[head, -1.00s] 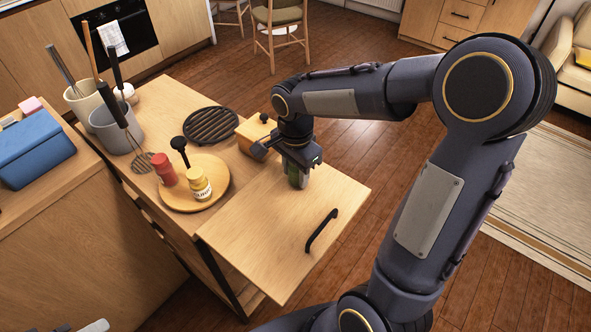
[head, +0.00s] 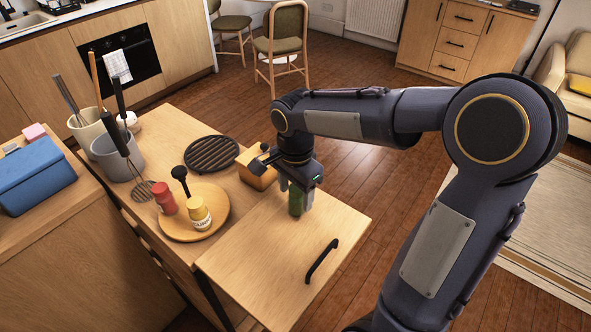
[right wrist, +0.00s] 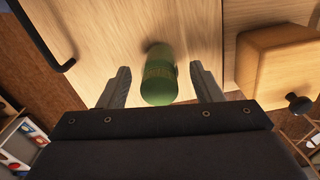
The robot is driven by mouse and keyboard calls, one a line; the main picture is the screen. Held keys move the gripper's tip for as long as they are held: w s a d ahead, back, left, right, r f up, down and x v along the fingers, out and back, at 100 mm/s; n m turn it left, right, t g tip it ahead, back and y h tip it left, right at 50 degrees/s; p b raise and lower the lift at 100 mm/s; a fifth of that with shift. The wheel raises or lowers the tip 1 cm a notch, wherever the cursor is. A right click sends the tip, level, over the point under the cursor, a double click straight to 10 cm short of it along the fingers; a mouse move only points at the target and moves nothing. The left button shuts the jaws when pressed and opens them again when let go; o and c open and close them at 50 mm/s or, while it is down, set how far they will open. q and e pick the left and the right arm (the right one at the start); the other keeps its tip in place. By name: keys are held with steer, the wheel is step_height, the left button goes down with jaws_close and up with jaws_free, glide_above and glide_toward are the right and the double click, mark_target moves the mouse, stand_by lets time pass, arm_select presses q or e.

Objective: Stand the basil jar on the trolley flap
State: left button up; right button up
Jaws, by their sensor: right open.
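The green basil jar (head: 296,202) stands upright on the trolley flap (head: 262,250), near the flap's far edge. My right gripper (head: 294,187) is above it, pointing down, with its jaws open. In the right wrist view the jar (right wrist: 159,80) lies between the two spread fingers, with a visible gap on each side. The gripper hides part of the jar's top in the head view. My left gripper is not in view.
A wooden box with a dark knob (head: 257,172) stands close behind the gripper. A round board (head: 222,229) carries a red jar and a yellow jar. A black handle (head: 321,260) rises from the flap's front. The flap's middle is clear.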

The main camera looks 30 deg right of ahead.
step_height(320, 180, up, 8)
steer(key=shift+s+r, duration=0.1)
steer(key=shift+r, duration=0.15)
steer(key=s+a+f+n+t+y, duration=0.2)
steer(key=s+n, duration=0.5)
steer(key=s, duration=0.1)
steer(key=s+a+f+n+t+y, duration=0.1)
steer(key=s+a+f+n+t, duration=0.1)
steer(key=s+n, duration=0.4)
steer(key=s+f+t, duration=0.1)
steer(key=s, duration=0.1)
steer(key=shift+s+n+t+y, duration=0.3)
steer(key=shift+s+n+y, duration=0.05)
steer(key=shift+n+y, duration=0.05)
steer(key=shift+c, duration=0.3)
